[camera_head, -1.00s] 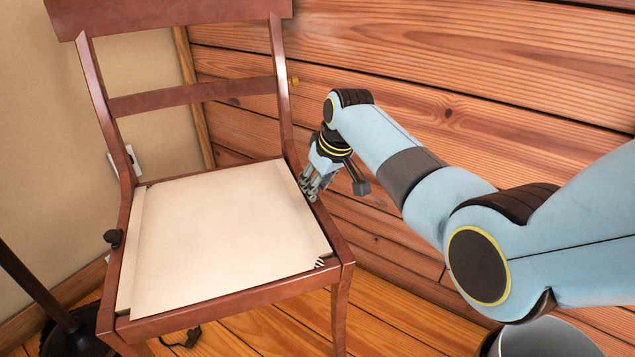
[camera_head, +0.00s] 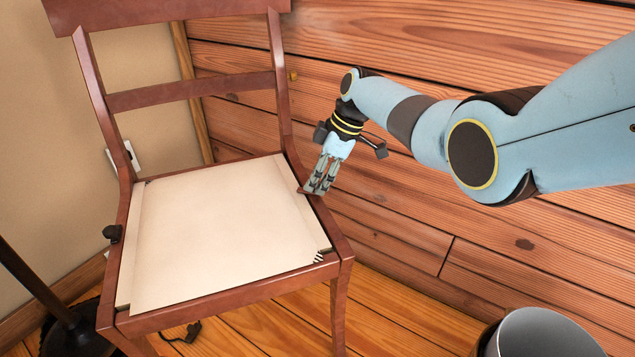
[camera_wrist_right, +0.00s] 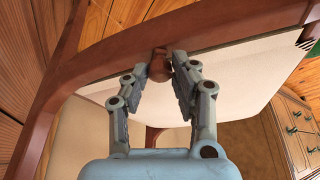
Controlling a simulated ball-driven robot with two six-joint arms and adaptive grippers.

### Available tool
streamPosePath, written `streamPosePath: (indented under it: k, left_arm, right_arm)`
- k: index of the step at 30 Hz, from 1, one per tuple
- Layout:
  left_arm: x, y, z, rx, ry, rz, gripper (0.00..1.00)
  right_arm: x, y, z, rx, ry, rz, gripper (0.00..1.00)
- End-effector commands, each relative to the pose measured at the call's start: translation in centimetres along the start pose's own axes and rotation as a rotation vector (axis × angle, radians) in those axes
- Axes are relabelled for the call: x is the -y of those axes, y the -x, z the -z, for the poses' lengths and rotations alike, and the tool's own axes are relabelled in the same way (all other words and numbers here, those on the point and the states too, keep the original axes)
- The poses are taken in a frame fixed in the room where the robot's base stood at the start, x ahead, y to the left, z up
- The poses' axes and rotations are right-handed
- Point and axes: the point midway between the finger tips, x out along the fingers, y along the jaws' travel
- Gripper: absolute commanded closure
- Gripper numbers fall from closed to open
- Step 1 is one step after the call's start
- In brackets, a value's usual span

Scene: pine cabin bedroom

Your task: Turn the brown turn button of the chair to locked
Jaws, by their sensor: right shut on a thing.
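The chair (camera_head: 228,293) is red-brown wood with a cream seat panel (camera_head: 220,232). The brown turn button (camera_wrist_right: 158,69) is a small red-brown knob at the chair's side rail, beside the edge of the seat panel. My right gripper (camera_head: 318,190) is at the right side of the seat in the head view, fingers pointing down. In the right wrist view its fingertips (camera_wrist_right: 162,66) are shut on the brown turn button, one finger on each side. The fingers partly hide the button. My left gripper is not in view.
The plank wall (camera_head: 450,90) is close behind my right arm. The chair's right back post (camera_head: 280,90) rises near the gripper. A grey bin (camera_head: 540,335) stands at the lower right. A black-based stand (camera_head: 75,335) with a pole is at the lower left.

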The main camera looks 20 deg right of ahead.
Motion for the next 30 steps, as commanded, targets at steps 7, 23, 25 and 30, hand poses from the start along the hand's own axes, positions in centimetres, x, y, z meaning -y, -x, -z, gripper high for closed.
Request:
streamPosePath:
  k: [7, 23, 25, 30]
  left_arm:
    - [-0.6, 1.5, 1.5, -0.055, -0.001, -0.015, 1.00]
    - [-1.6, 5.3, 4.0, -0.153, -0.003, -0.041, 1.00]
    - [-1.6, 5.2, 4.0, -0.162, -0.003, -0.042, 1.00]
    - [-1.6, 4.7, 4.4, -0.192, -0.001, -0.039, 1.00]
  right_arm:
    - [-0.1, -0.5, -0.2, 0.001, 0.209, 0.091, 1.00]
    - [-0.3, -0.4, 0.0, 0.001, 0.521, 0.219, 1.00]
    - [-0.3, -0.3, 0.0, 0.001, 0.539, 0.226, 1.00]
    - [-0.3, -0.2, 0.0, 0.001, 0.566, 0.237, 1.00]
